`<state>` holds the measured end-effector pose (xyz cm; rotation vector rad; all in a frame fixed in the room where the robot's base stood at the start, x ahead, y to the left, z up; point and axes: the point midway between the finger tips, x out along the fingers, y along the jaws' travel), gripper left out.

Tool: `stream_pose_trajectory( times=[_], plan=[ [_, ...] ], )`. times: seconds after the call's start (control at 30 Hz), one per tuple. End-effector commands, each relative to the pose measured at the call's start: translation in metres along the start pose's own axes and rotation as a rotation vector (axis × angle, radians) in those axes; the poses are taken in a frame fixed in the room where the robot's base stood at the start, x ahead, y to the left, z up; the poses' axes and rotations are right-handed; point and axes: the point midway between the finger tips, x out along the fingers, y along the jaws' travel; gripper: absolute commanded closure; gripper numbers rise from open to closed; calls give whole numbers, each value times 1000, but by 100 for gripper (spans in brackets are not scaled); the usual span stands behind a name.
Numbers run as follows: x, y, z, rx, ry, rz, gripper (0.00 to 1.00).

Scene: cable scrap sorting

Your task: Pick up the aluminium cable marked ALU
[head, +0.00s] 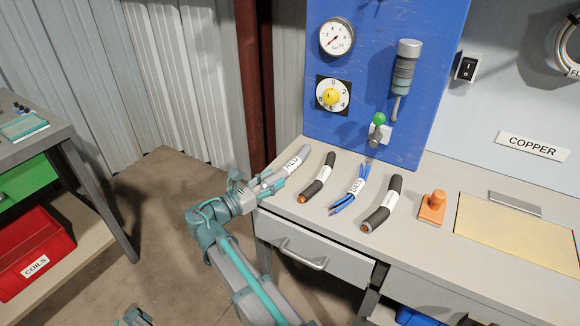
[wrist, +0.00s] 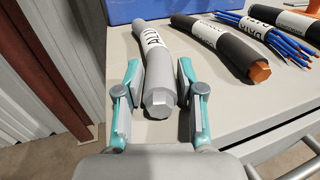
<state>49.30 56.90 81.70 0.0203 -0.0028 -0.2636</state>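The aluminium cable (head: 299,153) is a thick light-grey piece with a white ALU label, lying at the left end of the grey workbench. It also shows in the wrist view (wrist: 157,72), its cut end towards me. My gripper (head: 262,186) is at the bench's left edge, at the near end of this cable. In the wrist view my gripper (wrist: 158,68) is open, with one teal finger on each side of the cable. A gap shows at the left finger; the right finger is very close, and I cannot tell whether it touches.
To the right lie a black copper-ended cable (head: 317,178), a blue wire bundle marked DATA (head: 345,201) and another black cable (head: 382,204). An orange block (head: 432,207) stands beyond them. The blue panel (head: 385,60) rises behind. A drawer handle (head: 303,261) sticks out below.

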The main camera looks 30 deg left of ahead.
Motion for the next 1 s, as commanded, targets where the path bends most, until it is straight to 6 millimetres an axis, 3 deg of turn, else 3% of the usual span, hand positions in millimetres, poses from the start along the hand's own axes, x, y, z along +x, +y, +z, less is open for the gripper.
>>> stream_pose_trajectory(
  times=[0.03,0.2,0.67,0.93,1.0],
  plan=[
    [0,0,0,0,0,0,75],
    [0,0,0,0,0,0,100],
    [0,0,5,1,-1,0,100],
    [0,1,36,3,-2,0,100],
    [-6,-11,46,3,-2,0,100]
  ],
)
